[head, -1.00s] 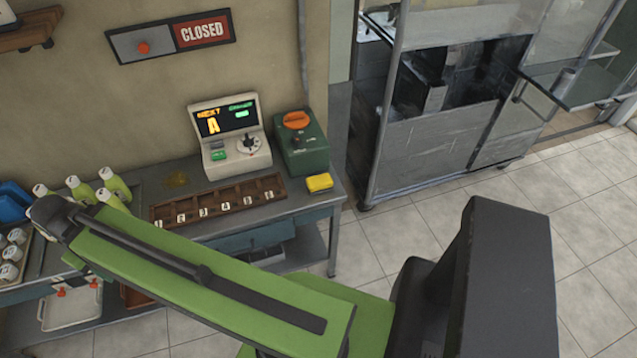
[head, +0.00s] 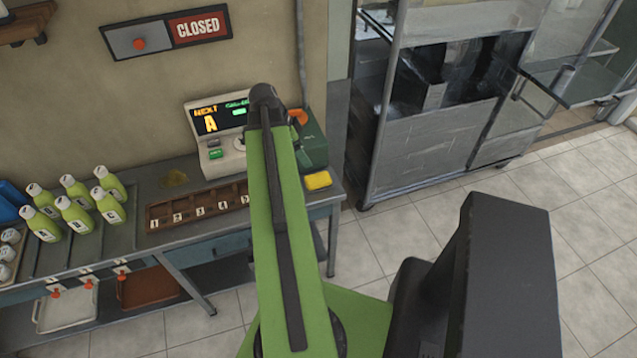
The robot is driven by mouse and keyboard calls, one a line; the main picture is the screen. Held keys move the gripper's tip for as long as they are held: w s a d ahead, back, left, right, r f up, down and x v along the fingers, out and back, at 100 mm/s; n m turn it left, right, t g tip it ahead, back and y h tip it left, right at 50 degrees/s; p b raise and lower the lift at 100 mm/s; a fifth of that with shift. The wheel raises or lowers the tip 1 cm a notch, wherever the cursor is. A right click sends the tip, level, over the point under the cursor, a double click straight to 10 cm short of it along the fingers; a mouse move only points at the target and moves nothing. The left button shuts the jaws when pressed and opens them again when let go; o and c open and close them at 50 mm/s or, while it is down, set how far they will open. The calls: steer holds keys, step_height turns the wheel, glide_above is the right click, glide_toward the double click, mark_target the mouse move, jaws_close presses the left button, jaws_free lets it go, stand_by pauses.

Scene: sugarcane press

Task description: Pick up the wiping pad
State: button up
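The wiping pad appears to be the small yellow block (head: 318,181) on the right end of the metal counter (head: 325,198), in front of the green box. My green arm reaches up across the counter, just left of the yellow block. The dark joint at the arm's far end is in front of the display machine. My gripper's fingers do not show; they are hidden beyond or below the arm.
A display machine (head: 213,124) and a green box (head: 312,148) with an orange top stand behind the pad. A numbered wooden tray (head: 180,212) and several green bottles (head: 75,214) are to the left. A metal press cabinet (head: 430,140) stands right, with open tiled floor (head: 400,240) before it.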

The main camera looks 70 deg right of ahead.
mark_target(319, 178)
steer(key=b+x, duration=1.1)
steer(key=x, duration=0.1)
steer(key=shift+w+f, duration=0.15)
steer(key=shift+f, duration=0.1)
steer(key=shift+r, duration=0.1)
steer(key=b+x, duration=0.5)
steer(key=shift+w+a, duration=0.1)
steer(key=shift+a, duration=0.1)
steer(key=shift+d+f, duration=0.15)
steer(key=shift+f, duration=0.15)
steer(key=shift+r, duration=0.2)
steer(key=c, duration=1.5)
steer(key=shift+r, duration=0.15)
